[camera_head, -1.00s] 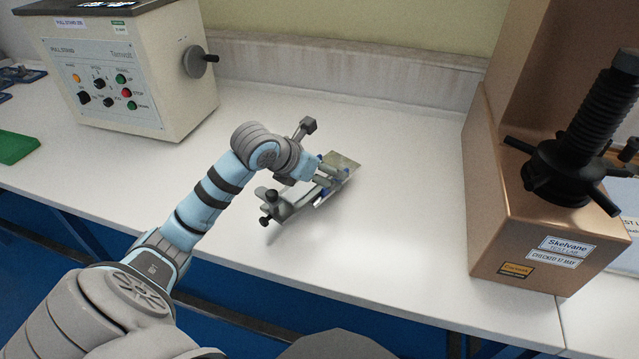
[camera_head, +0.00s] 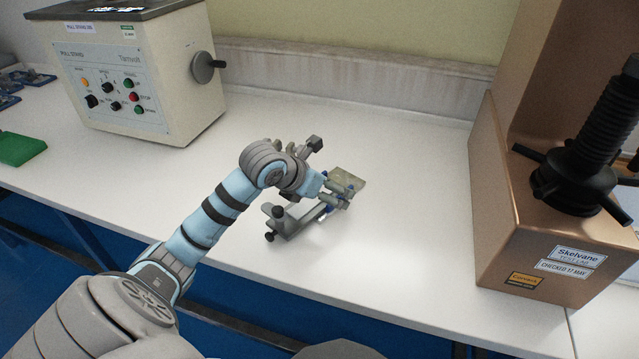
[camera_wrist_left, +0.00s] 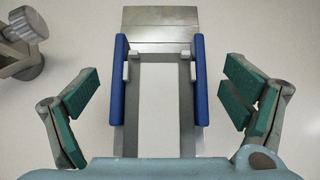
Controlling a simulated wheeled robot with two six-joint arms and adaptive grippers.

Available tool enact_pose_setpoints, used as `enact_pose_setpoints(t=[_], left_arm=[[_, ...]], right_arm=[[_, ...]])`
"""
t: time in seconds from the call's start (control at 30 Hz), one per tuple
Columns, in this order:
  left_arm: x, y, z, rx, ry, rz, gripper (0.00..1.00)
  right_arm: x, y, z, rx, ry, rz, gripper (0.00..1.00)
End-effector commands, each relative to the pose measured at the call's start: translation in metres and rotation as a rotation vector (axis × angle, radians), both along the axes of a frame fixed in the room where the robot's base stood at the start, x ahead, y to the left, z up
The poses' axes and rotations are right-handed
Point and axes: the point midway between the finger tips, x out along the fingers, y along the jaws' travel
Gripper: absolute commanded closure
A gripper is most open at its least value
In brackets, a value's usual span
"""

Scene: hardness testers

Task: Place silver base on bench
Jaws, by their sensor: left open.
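The silver base (camera_head: 350,174) is a long grey metal piece at the middle of the white bench (camera_head: 405,255). The wrist view shows the base (camera_wrist_left: 160,38) with a flat plate at its far end and a blue bar along each side. My left gripper (camera_wrist_left: 163,98) is open, with its green-padded fingers on either side of the base and gaps between pads and blue bars. In the head view the left gripper (camera_head: 338,190) is over the base and hides part of it. The base looks low at the bench top; full contact cannot be confirmed. My right gripper is not in view.
A cream pull stand (camera_head: 140,80) with a side knob stands at the back left. A copper-coloured tester (camera_head: 545,245) with a black screw stands at the right. A grey part with a knob (camera_wrist_left: 25,35) is left of the base. Bench between base and tester is clear.

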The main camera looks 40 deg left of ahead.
Motion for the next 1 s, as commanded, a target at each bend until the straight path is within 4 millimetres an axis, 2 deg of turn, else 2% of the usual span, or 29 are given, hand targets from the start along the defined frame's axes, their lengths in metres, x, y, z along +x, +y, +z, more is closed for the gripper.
enact_pose_setpoints(t=[0.17, 0.4, 0.5, 0.7, 1.0], left_arm=[[-0.018, 0.003, 0.022, 0.006, -0.001, -0.001, 0.06], [-0.065, 0.004, 0.066, 0.013, 0.004, -0.006, 0.06], [-0.073, 0.014, 0.082, 0.023, 0.000, 0.033, 0.06], [-0.083, 0.007, 0.089, 0.011, -0.001, 0.008, 0.06], [-0.085, 0.002, 0.086, -0.002, 0.003, -0.005, 0.06]], right_arm=[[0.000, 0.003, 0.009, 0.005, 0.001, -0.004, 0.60], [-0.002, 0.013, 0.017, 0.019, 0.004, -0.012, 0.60], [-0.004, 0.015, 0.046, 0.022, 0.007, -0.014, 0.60], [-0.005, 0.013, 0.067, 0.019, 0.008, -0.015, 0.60], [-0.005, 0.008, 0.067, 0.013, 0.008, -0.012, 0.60]])
